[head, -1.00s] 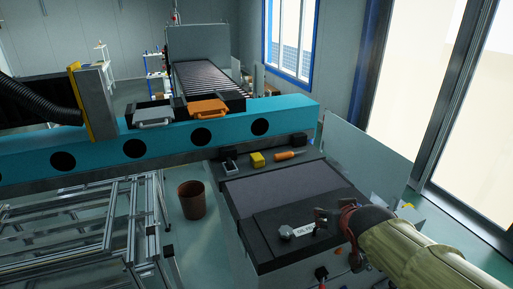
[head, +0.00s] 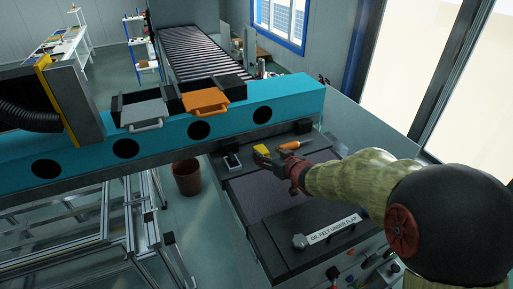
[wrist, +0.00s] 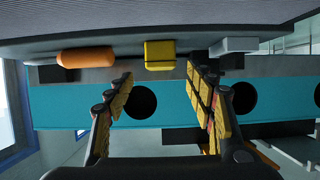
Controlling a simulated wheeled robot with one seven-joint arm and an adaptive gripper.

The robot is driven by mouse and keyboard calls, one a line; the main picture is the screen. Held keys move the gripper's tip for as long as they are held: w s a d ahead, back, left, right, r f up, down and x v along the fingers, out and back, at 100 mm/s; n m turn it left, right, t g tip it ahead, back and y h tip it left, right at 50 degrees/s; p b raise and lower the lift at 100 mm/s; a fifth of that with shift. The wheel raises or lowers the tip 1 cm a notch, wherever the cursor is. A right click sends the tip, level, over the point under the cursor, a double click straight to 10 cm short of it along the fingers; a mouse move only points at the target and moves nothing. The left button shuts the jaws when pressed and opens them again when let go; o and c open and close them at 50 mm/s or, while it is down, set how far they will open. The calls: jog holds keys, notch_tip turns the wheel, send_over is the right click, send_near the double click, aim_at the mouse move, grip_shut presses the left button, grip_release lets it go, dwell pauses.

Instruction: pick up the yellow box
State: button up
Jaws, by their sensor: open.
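The yellow box (head: 262,150) sits on the dark ledge at the back of the panel fixture, below the blue beam. My gripper (head: 268,158) is in front of it in the head view and covers part of it. In the wrist view the yellow box (wrist: 160,55) shows whole, with a dark line across it, above the gap between my fingertips. My gripper (wrist: 160,77) is open there, its yellow-padded fingers apart with nothing between them. I cannot tell the exact distance from the fingers to the box.
An orange-handled tool (head: 294,145) lies to the right of the box in the head view. A grey object (head: 232,162) stands to its left. The blue beam (head: 170,138) with round holes runs behind. A labelled flap (head: 333,230) and knob (head: 299,241) lie nearer.

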aim_at(261, 149)
jog(key=shift+p+x, duration=0.9)
jog(key=shift+x, duration=2.45)
jog(key=shift+a+r, duration=0.1)
jog(key=c, duration=1.3)
